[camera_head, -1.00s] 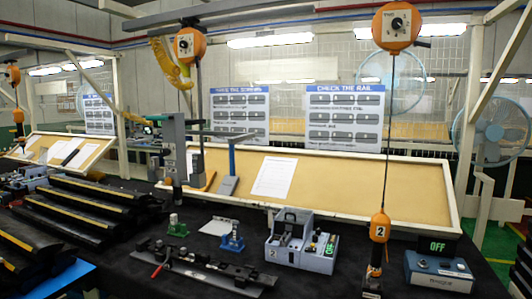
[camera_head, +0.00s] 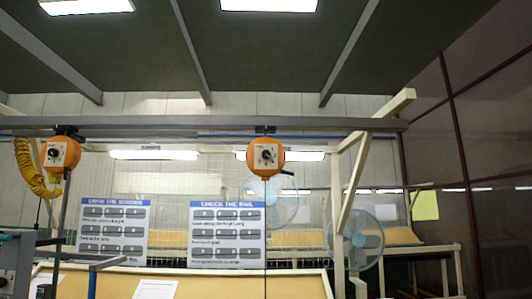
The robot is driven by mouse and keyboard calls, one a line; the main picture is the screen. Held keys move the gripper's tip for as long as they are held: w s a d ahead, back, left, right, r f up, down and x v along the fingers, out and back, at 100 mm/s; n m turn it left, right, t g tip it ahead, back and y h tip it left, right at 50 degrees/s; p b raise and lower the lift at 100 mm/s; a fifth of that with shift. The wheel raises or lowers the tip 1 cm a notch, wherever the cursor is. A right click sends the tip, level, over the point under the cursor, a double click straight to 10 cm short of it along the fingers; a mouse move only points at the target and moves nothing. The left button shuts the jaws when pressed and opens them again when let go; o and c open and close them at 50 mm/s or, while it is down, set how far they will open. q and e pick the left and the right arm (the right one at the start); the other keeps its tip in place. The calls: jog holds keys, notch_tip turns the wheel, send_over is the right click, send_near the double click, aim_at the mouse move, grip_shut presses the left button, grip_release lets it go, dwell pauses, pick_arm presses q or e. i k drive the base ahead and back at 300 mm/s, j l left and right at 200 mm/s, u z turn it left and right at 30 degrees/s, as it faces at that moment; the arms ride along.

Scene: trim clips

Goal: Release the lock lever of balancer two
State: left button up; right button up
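Balancer two is the orange round housing (camera_head: 258,160) hung from the overhead grey rail near the middle of the view. It has a white face plate with a black knob. A small dark lever (camera_head: 287,172) sticks out at its lower right; at this size I cannot tell whether it is locked. A thin cable runs straight down from the housing and out of the bottom of the frame. The tool on it is out of view. Neither of my grippers is in view.
Another orange balancer (camera_head: 60,152) with a yellow coiled hose (camera_head: 27,168) hangs at the left. The grey rail (camera_head: 200,122) spans above both. A pale post with a diagonal brace (camera_head: 350,195) stands at the right, before a blue fan (camera_head: 363,240). Two instruction boards (camera_head: 226,255) stand behind.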

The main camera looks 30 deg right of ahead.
aim_at(283, 172)
jog(key=i+j, duration=0.1)
jog(key=i, duration=0.6)
jog(key=z, duration=3.05)
